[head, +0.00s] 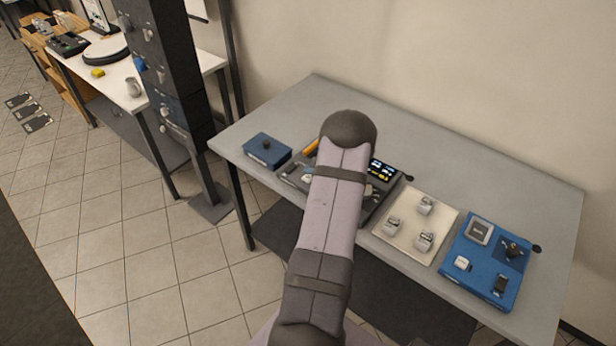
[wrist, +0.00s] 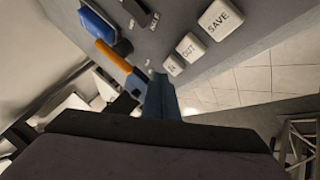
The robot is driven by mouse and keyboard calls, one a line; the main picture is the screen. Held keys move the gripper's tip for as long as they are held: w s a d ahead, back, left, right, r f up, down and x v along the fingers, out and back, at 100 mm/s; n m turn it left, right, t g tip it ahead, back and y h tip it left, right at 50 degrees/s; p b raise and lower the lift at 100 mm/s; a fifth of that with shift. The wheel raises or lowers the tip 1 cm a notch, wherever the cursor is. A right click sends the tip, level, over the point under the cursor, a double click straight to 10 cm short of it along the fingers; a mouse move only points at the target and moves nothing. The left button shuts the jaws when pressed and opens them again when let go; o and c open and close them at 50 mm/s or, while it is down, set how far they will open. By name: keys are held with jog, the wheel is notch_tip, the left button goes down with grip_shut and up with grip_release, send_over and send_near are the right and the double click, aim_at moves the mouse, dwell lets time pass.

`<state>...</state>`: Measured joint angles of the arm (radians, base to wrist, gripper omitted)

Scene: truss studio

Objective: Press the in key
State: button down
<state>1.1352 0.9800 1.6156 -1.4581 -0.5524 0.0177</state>
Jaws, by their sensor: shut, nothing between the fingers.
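The IN key (wrist: 173,66) is a small pale key in the wrist view, in a row with the OUT key (wrist: 190,47) and the larger SAVE key (wrist: 220,19). They sit on a grey surface. My gripper (wrist: 160,82) shows as blue-grey fingers, shut and empty. Its tips appear just below and left of the IN key in the picture; I cannot tell whether they touch it. In the head view my arm covers the middle of the dark console (head: 376,206), and the gripper and IN key are hidden behind it.
An orange bar (wrist: 112,56) lies close left of the fingers. On the grey table (head: 470,170) are a blue box (head: 267,150), a lit screen (head: 383,170), a cream panel (head: 405,242) with three knobs, and a blue panel (head: 478,285). The table's back is clear.

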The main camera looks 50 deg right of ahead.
jog(key=shift+r+p, duration=2.4)
jog(key=shift+r, duration=0.1)
jog(key=shift+w, duration=0.1)
jog(key=w+a+r+m+g+h+b, duration=0.1)
jog(key=w+a+r+m+g+b, duration=0.15)
jog(key=a, duration=0.75)
jog(key=w+a+r+m+g+b, duration=0.1)
jog(key=w+a+r+b, duration=0.2)
jog(key=a, duration=0.6)
jog(key=s+a+m+g+y+b, duration=0.1)
jog(key=s+a+g+y, duration=0.15)
jog(key=s+a, duration=0.95)
jog(key=s+a+m+g+y+b, duration=0.1)
jog(key=s+a+g, duration=0.2)
jog(key=s+a, duration=0.9)
jog(key=w+a+f+b, duration=0.2)
jog(key=f+b, duration=0.8)
jog(key=w+a+f+b, duration=0.1)
jog(key=w+f+b, duration=0.1)
jog(key=f+b, duration=0.8)
jog(key=shift+a+f, duration=0.4)
